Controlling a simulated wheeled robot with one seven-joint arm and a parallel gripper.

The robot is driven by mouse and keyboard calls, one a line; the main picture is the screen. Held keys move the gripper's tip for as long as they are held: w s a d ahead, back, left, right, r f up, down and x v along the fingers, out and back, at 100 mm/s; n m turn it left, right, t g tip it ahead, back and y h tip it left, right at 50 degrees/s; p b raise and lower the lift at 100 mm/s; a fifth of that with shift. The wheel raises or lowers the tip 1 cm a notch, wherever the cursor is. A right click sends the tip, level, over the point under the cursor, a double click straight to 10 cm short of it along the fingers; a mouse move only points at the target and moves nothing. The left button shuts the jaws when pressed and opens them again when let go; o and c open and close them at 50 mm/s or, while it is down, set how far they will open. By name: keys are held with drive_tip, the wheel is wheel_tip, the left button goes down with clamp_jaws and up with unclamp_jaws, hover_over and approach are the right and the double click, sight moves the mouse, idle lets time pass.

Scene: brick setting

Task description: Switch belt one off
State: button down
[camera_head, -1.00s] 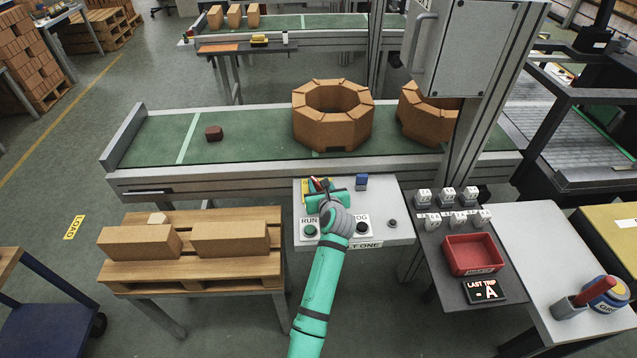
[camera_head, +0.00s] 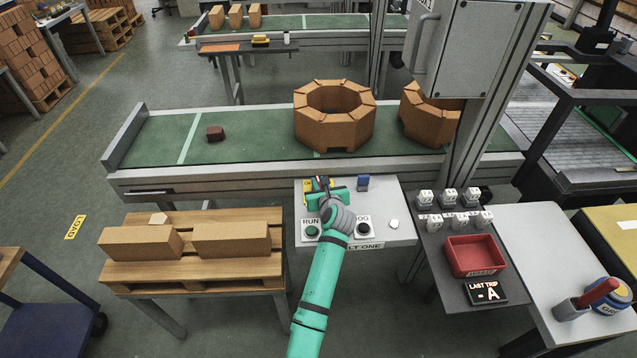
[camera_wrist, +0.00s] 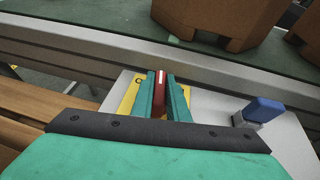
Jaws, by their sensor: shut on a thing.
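The belt one panel (camera_head: 385,240) is a white box in front of the conveyor, with its "...LT ONE" label partly hidden by my arm. My gripper (camera_head: 322,189) is over its back left part. In the wrist view my gripper (camera_wrist: 163,97) has its two green fingers closed on a red switch handle (camera_wrist: 159,79) with a white line. A yellow plate (camera_wrist: 127,98) lies under it, its lettering mostly covered. A green RUN button (camera_head: 311,231) and a black JOG button (camera_head: 363,230) are on the panel's front. A small lamp (camera_head: 393,224) at right looks white.
A blue block-shaped part (camera_head: 363,182) stands on the panel right of my gripper. The green conveyor (camera_head: 245,146) behind carries brick rings (camera_head: 334,115) and a small dark lump (camera_head: 215,133). A brick pallet (camera_head: 205,275) is at left, a red tray (camera_head: 475,255) at right.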

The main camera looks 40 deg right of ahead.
drive_tip(key=shift+d+n+y, duration=0.2)
drive_tip(key=shift+n+y, duration=0.2)
drive_tip(key=shift+y, duration=0.1)
drive_tip(key=n+t+y, duration=0.1)
drive_tip(key=n+y, duration=0.2)
drive_tip(key=y, duration=0.1)
drive_tip(key=shift+a+n, duration=0.15)
drive_tip(key=shift+n, duration=0.15)
drive_tip(key=shift+n+y, duration=0.9)
drive_tip(key=shift+y, duration=0.2)
drive_tip(key=shift+n+g+y, duration=0.3)
drive_tip(key=shift+n+y, duration=0.2)
drive_tip(key=shift+y, duration=0.1)
drive_tip(key=shift+s, duration=0.15)
drive_tip(key=c, duration=1.7)
unclamp_jaws()
drive_tip(key=v, duration=1)
drive_tip(key=shift+s, duration=0.4)
